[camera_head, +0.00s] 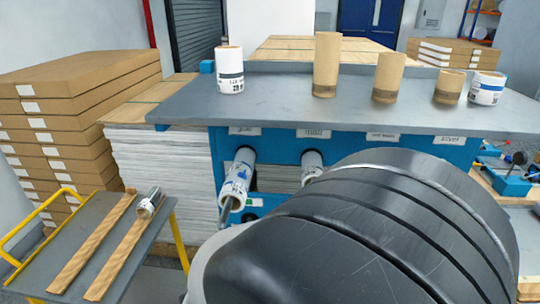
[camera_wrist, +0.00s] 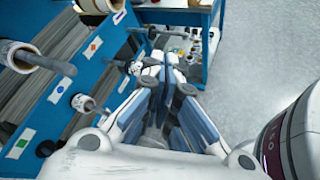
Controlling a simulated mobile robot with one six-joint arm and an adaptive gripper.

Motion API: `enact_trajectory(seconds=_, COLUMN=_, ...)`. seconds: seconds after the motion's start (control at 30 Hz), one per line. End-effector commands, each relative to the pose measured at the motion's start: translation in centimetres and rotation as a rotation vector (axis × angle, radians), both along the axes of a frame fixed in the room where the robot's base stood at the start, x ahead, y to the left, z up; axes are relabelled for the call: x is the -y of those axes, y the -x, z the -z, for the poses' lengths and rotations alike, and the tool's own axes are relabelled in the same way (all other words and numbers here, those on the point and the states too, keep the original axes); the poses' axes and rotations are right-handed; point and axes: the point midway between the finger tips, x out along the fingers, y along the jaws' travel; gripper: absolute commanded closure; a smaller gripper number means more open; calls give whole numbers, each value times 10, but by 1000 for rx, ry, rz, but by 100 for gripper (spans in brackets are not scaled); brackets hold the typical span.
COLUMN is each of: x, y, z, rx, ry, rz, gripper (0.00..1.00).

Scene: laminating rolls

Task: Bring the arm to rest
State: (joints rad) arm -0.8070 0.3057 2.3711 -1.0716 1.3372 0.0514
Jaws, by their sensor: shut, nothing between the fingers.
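My gripper (camera_wrist: 165,68) shows in the wrist view with its blue and white fingers together and nothing between them. It is in front of the blue rack (camera_wrist: 95,70) with its spindles, apart from it as far as I can tell. In the head view my dark arm link fills the lower right and hides part of the rack (camera_head: 290,150); the gripper is not seen there.
The rack holds a white roll (camera_head: 238,175) and another roll (camera_head: 312,160). A white roll (camera_head: 230,72) and brown rolls (camera_head: 326,65) stand on the grey top (camera_head: 280,95). A cart (camera_head: 85,225) with a roll (camera_head: 150,203) stands left. Grey floor (camera_wrist: 255,60) is open at right.

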Motion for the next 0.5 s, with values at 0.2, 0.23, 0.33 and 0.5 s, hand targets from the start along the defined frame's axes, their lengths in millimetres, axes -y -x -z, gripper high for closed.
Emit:
enact_trajectory(seconds=0.2, x=56, y=63, z=-11, rx=103, ry=-440, rz=470, gripper=100)
enact_trajectory(seconds=0.23, x=59, y=71, z=-12, rx=124, ry=-502, rz=527, gripper=100)
enact_trajectory(seconds=0.33, x=60, y=93, z=-16, rx=208, ry=-711, rz=701, gripper=100)
enact_trajectory(seconds=0.5, x=49, y=112, z=-31, rx=398, ry=-1066, rz=936, gripper=100)
